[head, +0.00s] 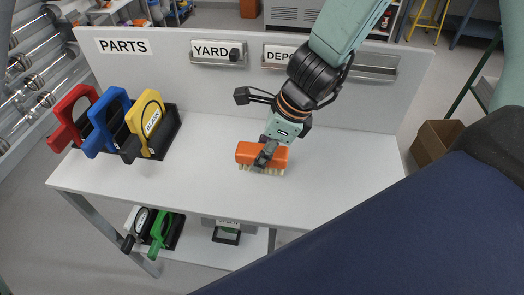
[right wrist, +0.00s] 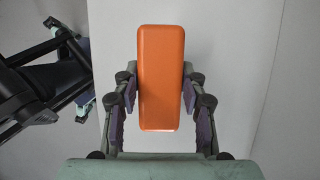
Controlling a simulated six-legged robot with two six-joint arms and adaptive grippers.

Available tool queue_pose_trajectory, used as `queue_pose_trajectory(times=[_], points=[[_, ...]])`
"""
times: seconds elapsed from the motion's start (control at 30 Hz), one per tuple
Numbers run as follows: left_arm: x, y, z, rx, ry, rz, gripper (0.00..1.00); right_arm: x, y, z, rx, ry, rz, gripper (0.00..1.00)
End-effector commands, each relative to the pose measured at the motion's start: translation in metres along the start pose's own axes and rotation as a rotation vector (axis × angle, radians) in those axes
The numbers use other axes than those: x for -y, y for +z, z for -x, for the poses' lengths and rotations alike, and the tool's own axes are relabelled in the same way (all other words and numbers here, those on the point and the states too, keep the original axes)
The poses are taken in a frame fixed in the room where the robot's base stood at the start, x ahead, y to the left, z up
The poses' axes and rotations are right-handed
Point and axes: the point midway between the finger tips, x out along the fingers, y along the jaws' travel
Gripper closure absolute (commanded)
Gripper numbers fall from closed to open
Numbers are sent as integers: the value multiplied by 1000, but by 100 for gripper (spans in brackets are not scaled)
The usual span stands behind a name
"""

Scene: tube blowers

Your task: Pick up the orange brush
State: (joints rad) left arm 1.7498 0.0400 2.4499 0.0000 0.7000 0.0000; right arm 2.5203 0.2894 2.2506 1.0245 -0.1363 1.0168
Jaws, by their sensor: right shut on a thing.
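The orange brush (head: 248,153) has an orange block back and pale bristles. In the head view it is at the middle of the white table (head: 200,190), bristles facing down. My right gripper (head: 265,158) comes down over it from above, with a finger across its near side. In the right wrist view the brush's orange back (right wrist: 161,75) lies between the two finger pads of my right gripper (right wrist: 160,108), which is shut on it. Whether the bristles touch the table is hard to tell. My left gripper is not seen in the head view.
Red, blue and yellow handled tools (head: 150,118) stand in black holders at the table's left. A back panel carries PARTS and YARD signs. A lower shelf (head: 200,256) holds green and black tools. The table right of the brush is clear.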

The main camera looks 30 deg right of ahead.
Motion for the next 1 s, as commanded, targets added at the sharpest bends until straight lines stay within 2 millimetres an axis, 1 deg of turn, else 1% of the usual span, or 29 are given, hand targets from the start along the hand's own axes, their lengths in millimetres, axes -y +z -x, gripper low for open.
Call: queue_pose_trajectory(times=[0.03, 0.1, 0.3, 0.4, 0.6, 1.0], points=[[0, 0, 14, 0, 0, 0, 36, 0, 6, 13, 1, 0, 1, 97], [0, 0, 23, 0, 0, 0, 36, 0, 9, 22, 1, 0, 1, 97], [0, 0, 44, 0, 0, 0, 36, 0, 18, 43, 0, 1, 0, 97], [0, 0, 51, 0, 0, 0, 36, 0, 21, 50, 0, 1, 1, 97], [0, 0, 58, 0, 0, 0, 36, 0, 24, 58, 0, 1, 0, 97], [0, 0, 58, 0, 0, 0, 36, -1, 24, 58, 0, 1, 0, 97]])
